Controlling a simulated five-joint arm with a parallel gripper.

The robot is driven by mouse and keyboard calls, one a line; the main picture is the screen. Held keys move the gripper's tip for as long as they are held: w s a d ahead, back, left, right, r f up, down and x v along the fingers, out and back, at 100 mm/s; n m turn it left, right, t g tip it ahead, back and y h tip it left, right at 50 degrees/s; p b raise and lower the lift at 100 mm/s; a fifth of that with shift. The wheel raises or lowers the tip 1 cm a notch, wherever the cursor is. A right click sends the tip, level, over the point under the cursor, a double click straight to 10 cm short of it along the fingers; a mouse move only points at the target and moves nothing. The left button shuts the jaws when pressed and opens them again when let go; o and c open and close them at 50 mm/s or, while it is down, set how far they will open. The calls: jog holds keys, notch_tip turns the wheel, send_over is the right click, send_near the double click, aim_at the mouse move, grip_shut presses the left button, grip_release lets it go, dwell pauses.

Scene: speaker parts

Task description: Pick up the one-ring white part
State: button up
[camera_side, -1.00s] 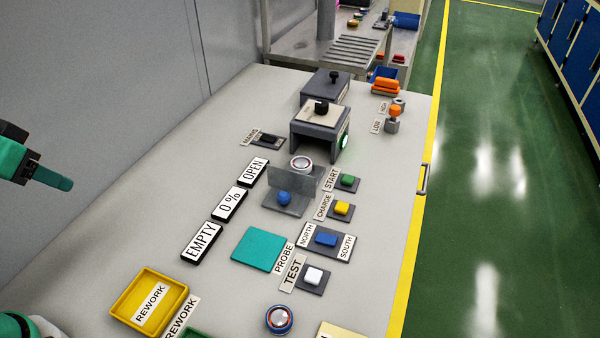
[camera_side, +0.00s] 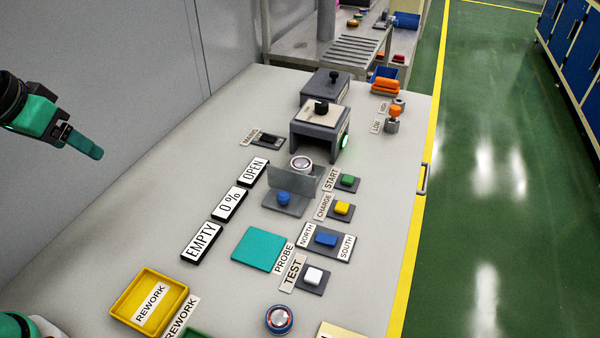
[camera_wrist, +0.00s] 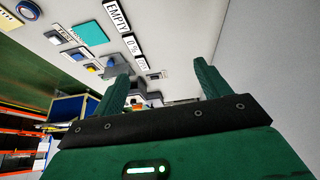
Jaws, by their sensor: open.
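A round part (camera_side: 302,163) with a pale top and a reddish ring sits by the grey angled fixture (camera_side: 288,197) in the side view. A second round part (camera_side: 280,319), with a blue rim, a red ring and a silvery middle, lies near the front edge of that view. I cannot tell for certain which is the one-ring white part. The blue-rimmed part also shows at the top left of the wrist view (camera_wrist: 28,10). My gripper (camera_side: 90,148) is in the air at the left, apart from both. Its fingers (camera_wrist: 160,65) are open and empty.
A yellow REWORK tray (camera_side: 122,308) and a teal pad (camera_side: 258,249) lie on the table. Label plates and coloured buttons run along the middle. A dark grey machine (camera_side: 320,130) stands at the back. The left table area is clear.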

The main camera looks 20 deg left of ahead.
jog(key=w+d+r, duration=0.1)
jog(key=w+d, duration=0.3)
jog(key=w, duration=0.8)
jog(key=n+g+h, duration=0.1)
jog(key=g, duration=0.1)
send_over(301, 163)
jog(key=s, duration=0.2)
jog(key=f, duration=1.8)
jog(key=shift+s+a+f, duration=0.1)
jog(key=shift+a+f, duration=0.1)
jog(key=shift+a, duration=0.2)
jog(key=shift+f, duration=0.1)
jog(key=shift+x, duration=1.15)
jog(key=shift+f, duration=0.15)
